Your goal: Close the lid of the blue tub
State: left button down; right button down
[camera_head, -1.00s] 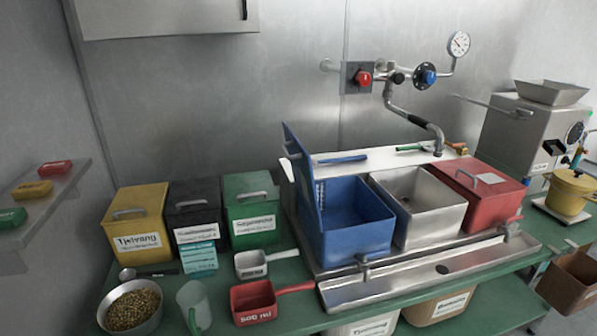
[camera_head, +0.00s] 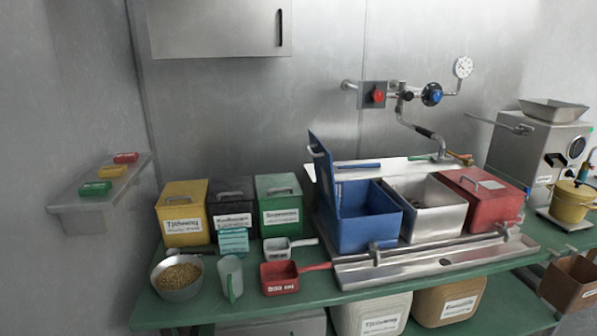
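The blue tub (camera_head: 368,230) stands in the metal rack on the green bench, at the left end of a row of tubs, and looks empty inside. Its blue lid (camera_head: 324,174) stands upright along the tub's left side, so the tub is open. A handle (camera_head: 316,150) shows on the lid's left face. Neither of my grippers is in view.
A steel tub (camera_head: 432,222) and a closed red tub (camera_head: 482,206) stand right of the blue one. A closed green bin (camera_head: 279,219) is close to its left. A red scoop (camera_head: 282,279) and a bowl of beans (camera_head: 178,277) lie in front. A bent tap (camera_head: 424,131) hangs behind.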

aim_at(323, 167)
jog(key=z, duration=0.75)
jog(key=i, duration=0.95)
jog(key=u, duration=0.2)
